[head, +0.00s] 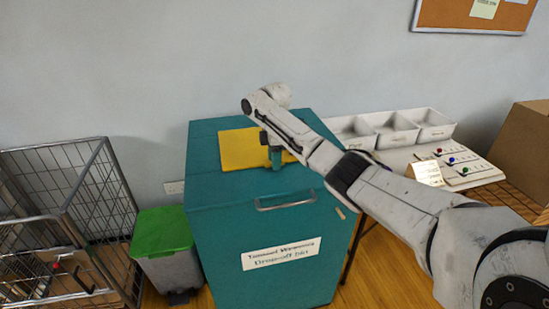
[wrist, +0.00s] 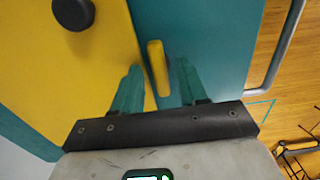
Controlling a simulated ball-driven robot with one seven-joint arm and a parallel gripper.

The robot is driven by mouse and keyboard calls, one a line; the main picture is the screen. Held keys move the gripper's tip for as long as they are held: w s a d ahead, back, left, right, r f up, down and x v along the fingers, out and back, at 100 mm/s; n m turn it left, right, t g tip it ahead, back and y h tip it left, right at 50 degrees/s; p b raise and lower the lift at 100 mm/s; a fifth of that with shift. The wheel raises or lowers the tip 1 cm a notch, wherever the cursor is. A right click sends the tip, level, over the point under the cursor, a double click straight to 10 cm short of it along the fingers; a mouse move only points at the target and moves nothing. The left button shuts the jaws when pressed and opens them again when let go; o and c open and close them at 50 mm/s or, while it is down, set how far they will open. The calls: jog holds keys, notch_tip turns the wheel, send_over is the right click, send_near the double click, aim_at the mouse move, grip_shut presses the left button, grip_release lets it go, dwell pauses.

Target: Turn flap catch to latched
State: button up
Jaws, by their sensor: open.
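The flap catch (wrist: 157,68) is a short yellow bar in the wrist view. It lies on the teal bin top close beside the edge of the yellow flap (wrist: 85,75), roughly parallel to that edge. My gripper (wrist: 159,75) is open, with one teal finger on each side of the catch; I cannot tell whether either finger touches it. In the head view the yellow flap (head: 240,150) lies closed-looking on the teal drop-off bin (head: 225,235), and my gripper (head: 275,158) points down at its right part. The catch is hidden there.
A black round knob (wrist: 73,13) sits on the flap. A grey handle (head: 286,203) is on the bin's front edge. A green-lidded pail (head: 162,232) and a wire cart (head: 75,205) stand left. White trays (head: 390,128) are on a table at right.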

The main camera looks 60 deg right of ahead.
grip_shut()
jog(key=shift+r+m+p, duration=0.1)
jog(key=shift+m+p, duration=0.2)
jog(key=shift+p, duration=0.05)
jog(key=m+p, duration=0.2)
jog(key=shift+r+m, duration=0.1)
jog(key=shift+m, duration=0.2)
jog(key=m+p, duration=0.3)
jog(key=m, duration=0.2)
jog(key=m+p, duration=0.1)
jog(key=m, duration=0.8)
jog(key=shift+w+m+p, duration=0.1)
jog(key=shift+m+p, duration=0.2)
jog(key=shift+p, duration=0.05)
dwell(0.5)
